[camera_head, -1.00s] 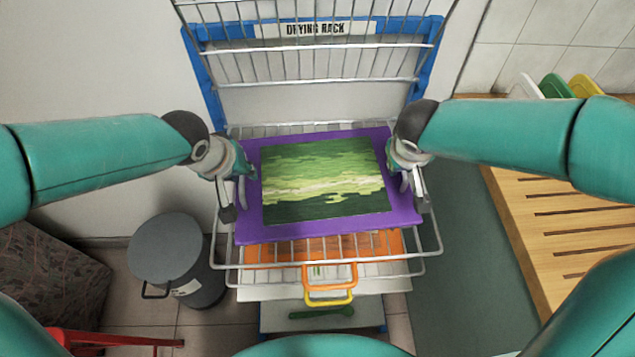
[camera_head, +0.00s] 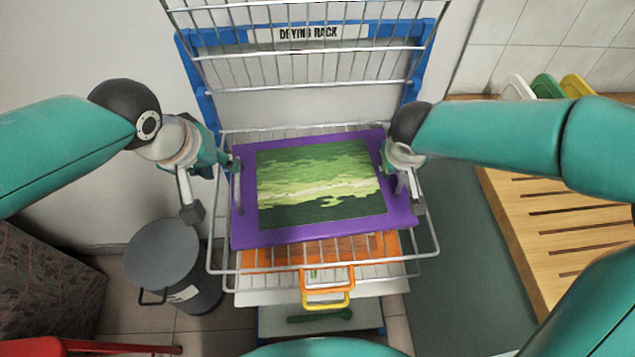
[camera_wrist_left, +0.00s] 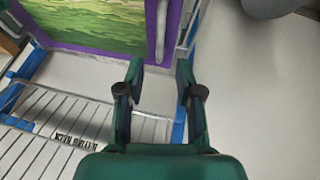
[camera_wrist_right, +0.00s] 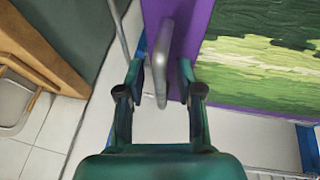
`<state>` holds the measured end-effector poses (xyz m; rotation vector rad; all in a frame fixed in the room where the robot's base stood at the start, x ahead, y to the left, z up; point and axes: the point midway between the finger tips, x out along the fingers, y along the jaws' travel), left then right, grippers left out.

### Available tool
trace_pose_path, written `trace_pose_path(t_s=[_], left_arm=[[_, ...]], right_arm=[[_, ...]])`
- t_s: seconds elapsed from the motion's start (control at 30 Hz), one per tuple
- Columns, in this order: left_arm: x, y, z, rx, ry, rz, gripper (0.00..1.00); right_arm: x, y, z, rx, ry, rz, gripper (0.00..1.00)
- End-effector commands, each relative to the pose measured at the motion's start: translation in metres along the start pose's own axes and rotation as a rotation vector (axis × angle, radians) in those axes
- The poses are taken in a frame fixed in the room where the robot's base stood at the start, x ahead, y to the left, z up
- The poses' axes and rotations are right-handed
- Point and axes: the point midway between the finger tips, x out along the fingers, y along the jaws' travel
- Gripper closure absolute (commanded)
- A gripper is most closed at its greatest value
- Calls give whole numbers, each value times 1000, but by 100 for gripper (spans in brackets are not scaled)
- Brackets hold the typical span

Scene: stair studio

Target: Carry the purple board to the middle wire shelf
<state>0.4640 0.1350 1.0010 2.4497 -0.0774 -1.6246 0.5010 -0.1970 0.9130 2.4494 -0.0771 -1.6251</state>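The purple board (camera_head: 400,212), with a green landscape picture (camera_head: 318,185) on it, lies on the middle wire shelf (camera_head: 330,268) of the drying rack. It has a pale handle on each side. My left gripper (camera_head: 208,187) is open and empty, to the left of the board. In the left wrist view the left handle (camera_wrist_left: 161,28) is ahead of its fingertips, clear of them. My right gripper (camera_head: 408,183) is at the board's right edge. In the right wrist view its fingers are spread, with the right handle (camera_wrist_right: 162,62) between them.
An upper wire shelf (camera_head: 300,87) is above and behind. Orange and yellow handles (camera_head: 326,300) stick out below the board's shelf. A grey bin (camera_head: 170,265) stands at lower left. A slatted wooden bench (camera_head: 550,210) is at right.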

Motion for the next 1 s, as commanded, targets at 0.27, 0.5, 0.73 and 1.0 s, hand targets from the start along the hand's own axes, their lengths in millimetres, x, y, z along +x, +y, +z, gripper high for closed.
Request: trace_pose_path(t_s=[0.27,0.5,0.73,1.0], left_arm=[[-22,0,0,2,-1,0,64],[-22,0,0,1,-1,0,64],[-22,0,0,1,-1,0,64],[-22,0,0,0,-1,0,64]], right_arm=[[-6,0,-1,0,3,1,64],[-43,0,-2,1,7,0,64],[-89,0,-1,1,5,-1,64],[-117,0,0,0,1,0,64]])
